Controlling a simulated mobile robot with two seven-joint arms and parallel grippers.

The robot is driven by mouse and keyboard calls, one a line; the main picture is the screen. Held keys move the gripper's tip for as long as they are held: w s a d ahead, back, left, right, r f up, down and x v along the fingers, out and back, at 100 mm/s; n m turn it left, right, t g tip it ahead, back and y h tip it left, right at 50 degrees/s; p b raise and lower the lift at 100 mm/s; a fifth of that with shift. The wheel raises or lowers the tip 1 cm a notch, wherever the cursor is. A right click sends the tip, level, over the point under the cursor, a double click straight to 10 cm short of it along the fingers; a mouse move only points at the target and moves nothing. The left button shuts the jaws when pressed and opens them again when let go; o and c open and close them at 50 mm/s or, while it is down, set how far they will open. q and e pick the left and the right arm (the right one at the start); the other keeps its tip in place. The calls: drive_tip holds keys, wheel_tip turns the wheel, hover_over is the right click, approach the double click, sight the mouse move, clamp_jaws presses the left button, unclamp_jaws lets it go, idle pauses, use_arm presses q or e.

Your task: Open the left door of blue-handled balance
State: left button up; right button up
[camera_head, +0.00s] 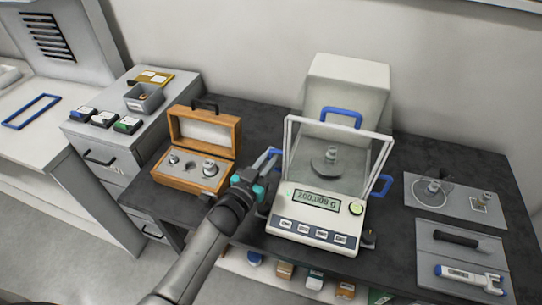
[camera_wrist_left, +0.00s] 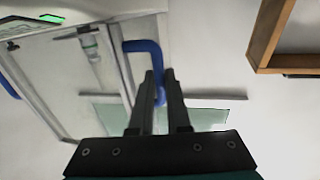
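The blue-handled balance (camera_head: 318,215) stands on the dark table, its display lit and a metal weight (camera_head: 332,155) on the pan inside its glass chamber. My left gripper (camera_head: 266,169) is at the chamber's left side, by the left door's blue handle (camera_head: 273,153). In the left wrist view the handle (camera_wrist_left: 142,46) runs down between the two close fingers of my left gripper (camera_wrist_left: 161,80), which look shut on it. The fingers partly hide the handle and door. I cannot tell whether the door stands ajar. My right gripper is not in view.
An open wooden weight box (camera_head: 186,181) stands left of my gripper and shows in the left wrist view (camera_wrist_left: 264,40). A white cabinet (camera_head: 348,82) is behind the balance. Grey trays (camera_head: 445,205) with a brush and pipette lie to the right.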

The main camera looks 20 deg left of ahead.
use_arm(q)
clamp_jaws()
idle(1.0)
